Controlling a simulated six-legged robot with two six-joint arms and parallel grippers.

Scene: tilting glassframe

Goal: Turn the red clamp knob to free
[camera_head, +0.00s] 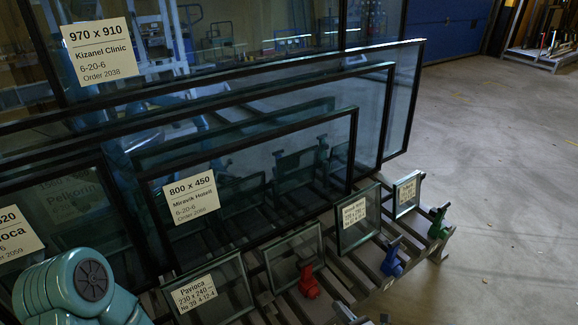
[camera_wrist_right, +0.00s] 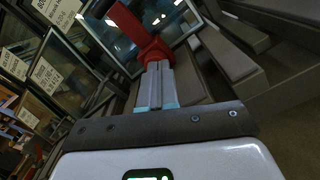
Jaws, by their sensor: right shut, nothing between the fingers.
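The red clamp knob (camera_head: 307,281) stands on the rack at the lower middle of the head view, beside a small glass pane. In the right wrist view, the red knob (camera_wrist_right: 152,50) has a thick base and an arm slanting to the upper left. My right gripper (camera_wrist_right: 157,68) is shut and empty, its fingertips right at the knob's base. I cannot tell whether they touch it. The fingers are not around the knob. In the head view I cannot make out the right gripper clearly. My left gripper is not in view.
A blue clamp (camera_head: 391,260) and a green clamp (camera_head: 438,224) stand further right on the rack. Large framed panes (camera_head: 400,110) lean behind. Small labelled panes (camera_head: 208,290) stand close by. The concrete floor (camera_head: 490,140) at right is clear.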

